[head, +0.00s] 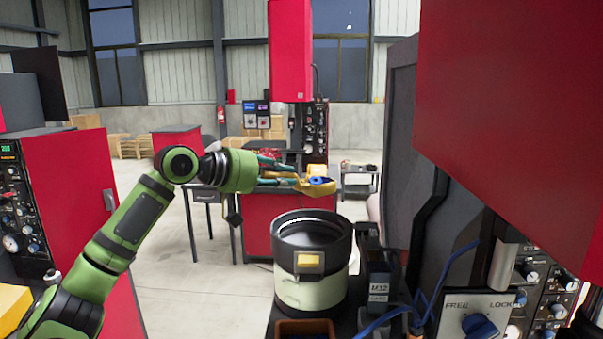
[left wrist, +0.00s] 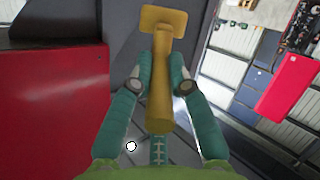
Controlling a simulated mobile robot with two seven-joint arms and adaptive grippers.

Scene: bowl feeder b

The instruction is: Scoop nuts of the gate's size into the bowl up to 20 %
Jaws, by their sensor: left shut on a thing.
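My left gripper (head: 296,176) reaches in from the left and is shut on a yellow scoop (head: 318,188). The scoop is held in the air, above and behind the bowl in the head view. A small blue patch shows at the scoop's end; I cannot tell what it is. In the left wrist view the teal fingers (left wrist: 160,85) clasp the scoop's handle (left wrist: 161,105) from both sides. The bowl (head: 311,290) is pale green with a wide black rim and a yellow plate on its front. The gate (head: 379,280) beside it has a label that seems to read M32.
A brown-rimmed bin (head: 305,322) sits in front of the bowl, its contents mostly cut off. A FREE/LOCK panel with a blue knob (head: 480,325) stands at the right. A large red cabinet (head: 515,110) overhangs the right side. Blue hoses run near the gate.

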